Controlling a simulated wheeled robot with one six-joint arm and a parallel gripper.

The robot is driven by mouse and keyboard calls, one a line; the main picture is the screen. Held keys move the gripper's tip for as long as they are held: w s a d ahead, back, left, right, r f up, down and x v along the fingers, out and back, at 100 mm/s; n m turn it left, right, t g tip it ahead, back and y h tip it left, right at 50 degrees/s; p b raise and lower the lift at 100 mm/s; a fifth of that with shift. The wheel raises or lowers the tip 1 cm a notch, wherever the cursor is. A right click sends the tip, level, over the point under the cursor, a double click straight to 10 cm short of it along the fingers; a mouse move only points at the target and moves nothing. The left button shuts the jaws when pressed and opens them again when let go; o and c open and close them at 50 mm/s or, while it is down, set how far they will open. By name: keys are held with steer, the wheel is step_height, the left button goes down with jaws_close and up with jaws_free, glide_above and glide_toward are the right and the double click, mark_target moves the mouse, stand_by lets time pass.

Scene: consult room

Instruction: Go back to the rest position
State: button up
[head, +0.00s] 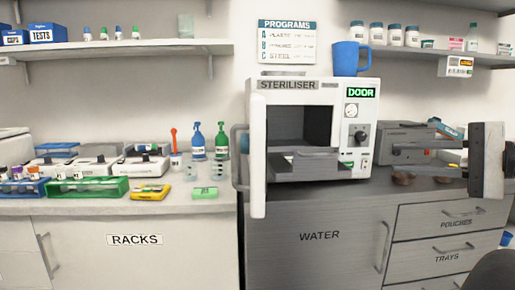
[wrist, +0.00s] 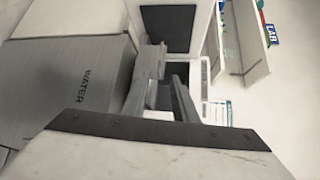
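My gripper (head: 402,152) is at the right of the head view, in front of the right worktop, with its fingers pointing left toward the steriliser. The fingers also show in the wrist view (wrist: 166,82), with a gap between them and nothing held. The steriliser (head: 356,150) stands on the grey worktop, and its green display reads DOOR. Its door (head: 258,162) is swung open toward the left front, seen nearly edge-on. The dark chamber (head: 303,124) is open, with a grey tray-like shelf (head: 297,165) at its mouth.
A blue mug (head: 346,58) stands on top of the steriliser. Racks (head: 87,187), bottles (head: 197,142) and small devices crowd the left worktop. Wall shelves (head: 130,48) hang above.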

steer(key=s+a+f+n+g+h, duration=0.1)
steer(key=a+f+g+h, duration=0.2)
steer(key=f, duration=0.5)
steer(key=a+f+n+g+h, duration=0.1)
steer(key=a+f+g, duration=0.1)
steer(key=a+f, duration=0.45)
steer(key=s+d+f+n+h, duration=0.1)
steer(key=s+f+n+h, duration=0.1)
steer(key=f, duration=0.4)
steer(key=s+d+f+n+g+h, duration=0.1)
steer(key=s+f+n+h, duration=0.1)
steer(key=f, duration=0.5)
steer(key=s+d+f+n+h, duration=0.1)
steer(key=s+f+n+h, duration=0.2)
steer(key=f, duration=0.3)
steer(key=shift+d+f+n+h, duration=0.2)
steer(key=shift+f+n+h, duration=0.1)
steer(key=shift+n, duration=0.5)
steer(key=shift+s, duration=0.1)
